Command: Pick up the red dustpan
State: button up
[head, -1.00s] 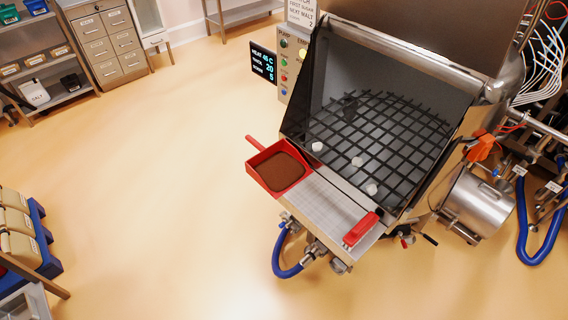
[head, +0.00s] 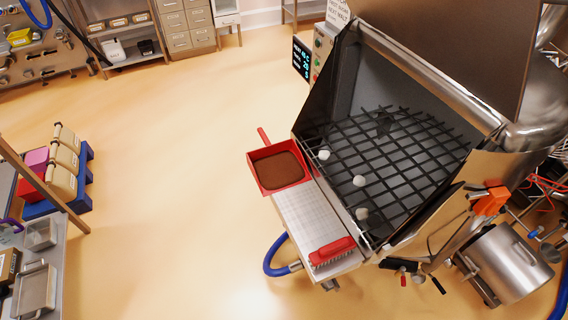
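The red dustpan (head: 298,170) rests at the far left end of the perforated metal shelf on the front of the hopper. Brown powder (head: 279,170) fills its pan. Its thin red handle (head: 263,136) points up and away to the upper left. My gripper is not in view.
A red brush (head: 332,250) lies at the shelf's near end (head: 302,217). The hopper's black grid (head: 390,165) holds several white lumps. A blue hose (head: 273,255) hangs below the shelf. The floor left of the hopper is clear; a bench (head: 40,265) stands at lower left.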

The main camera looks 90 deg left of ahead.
aim_at(280, 166)
jog(key=z, duration=0.05)
jog(key=i, duration=0.2)
jog(key=u, duration=0.05)
jog(key=k, duration=0.1)
jog(key=u, duration=3.05)
jog(key=i, duration=0.85)
